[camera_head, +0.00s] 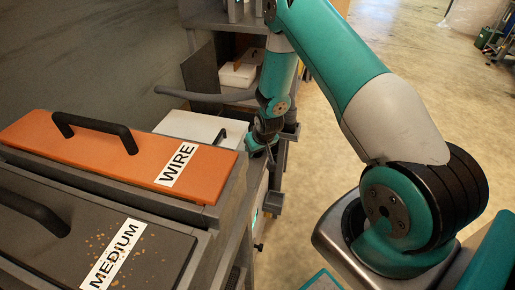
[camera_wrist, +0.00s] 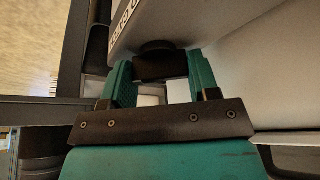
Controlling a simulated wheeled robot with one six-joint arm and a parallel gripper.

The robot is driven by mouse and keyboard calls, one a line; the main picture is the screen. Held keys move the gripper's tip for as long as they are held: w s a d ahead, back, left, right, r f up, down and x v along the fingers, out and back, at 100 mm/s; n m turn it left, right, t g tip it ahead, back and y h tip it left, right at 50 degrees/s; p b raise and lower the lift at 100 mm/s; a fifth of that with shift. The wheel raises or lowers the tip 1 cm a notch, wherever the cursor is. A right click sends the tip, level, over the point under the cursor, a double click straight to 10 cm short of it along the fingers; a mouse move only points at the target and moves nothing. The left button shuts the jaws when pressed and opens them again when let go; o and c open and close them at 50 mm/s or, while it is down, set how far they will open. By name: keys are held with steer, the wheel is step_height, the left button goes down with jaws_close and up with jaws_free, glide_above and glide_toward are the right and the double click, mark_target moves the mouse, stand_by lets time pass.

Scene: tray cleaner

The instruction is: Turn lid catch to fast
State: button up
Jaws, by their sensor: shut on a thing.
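The lid catch (camera_wrist: 160,66) is a dark block on a round dark base, set against a light grey surface in the wrist view. My gripper (camera_wrist: 161,80) has its two teal fingers on either side of the block and is shut on it. In the head view my gripper (camera_head: 262,142) is at the far end of my arm, low beside the cleaner's right side. The catch cannot be made out there. Which setting it points to cannot be told.
An orange lid marked WIRE (camera_head: 95,150) and a dark lid marked MEDIUM (camera_head: 60,235), each with a black handle, lie at the left. A white lid (camera_head: 200,127) is behind them. A grey bar (camera_head: 210,97) extends above it. Open floor (camera_head: 430,90) lies right.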

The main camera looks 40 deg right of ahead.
steer(key=o, duration=0.9)
steer(key=shift+a, duration=0.15)
steer(key=shift+n, duration=0.3)
